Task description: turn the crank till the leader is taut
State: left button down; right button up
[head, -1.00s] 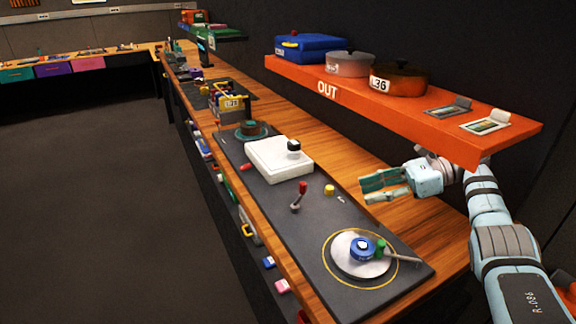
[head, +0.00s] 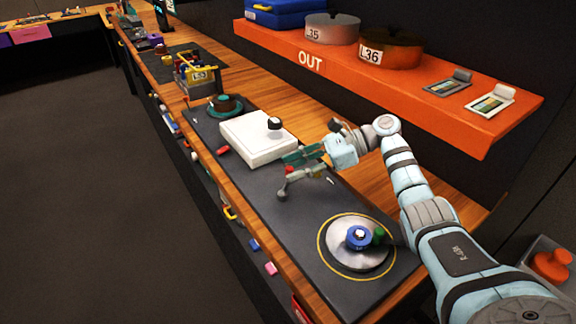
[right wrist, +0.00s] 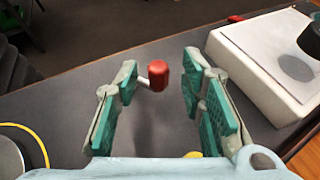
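The crank has a red knob (right wrist: 158,75) on a pale arm, seen in the right wrist view between my right gripper's two green-padded fingers, towards their tips. I see no clear contact with the pads. The right gripper is open. A silver disc (head: 347,263) inside a yellow ring carries a blue reel (head: 358,239) and a green piece (head: 379,235). I cannot make out the leader's tension. My left gripper is not in view.
A white box with a black ball (head: 274,123) stands left of the gripper. An orange shelf (head: 400,85) marked OUT overhangs behind, holding tins and two cards. A caddy (head: 200,80) stands farther along the bench. The panel between crank and disc is mostly clear.

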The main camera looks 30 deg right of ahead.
jog(key=shift+x, duration=1)
jog(key=shift+s, duration=0.1)
grip_shut()
jog(key=shift+s+d+r+m+t+p, duration=0.15)
jog(key=shift+m+t+p, duration=0.3)
jog(key=shift+p, duration=0.5)
jog(key=m+t+h+p, duration=0.1)
jog(key=m+t+p, duration=0.1)
jog(key=p, duration=0.1)
jog(key=s+m+t+h+p, duration=0.1)
jog(key=m+h+p, duration=0.1)
jog(key=p, duration=0.1)
jog(key=s+m+t+h+p, duration=0.1)
jog(key=m+t+p, duration=0.1)
jog(key=p, duration=0.1)
jog(key=shift+s+d+r+t+h+p, duration=0.1)
jog(key=shift+d+r+t+h+p, duration=0.1)
jog(key=shift+d+t+h+p, duration=0.2)
jog(key=shift+s+f+m+t+h+p, duration=0.1)
jog(key=shift+f+m+t+h+p, duration=0.15)
jog(key=shift+m+h+p, duration=0.4)
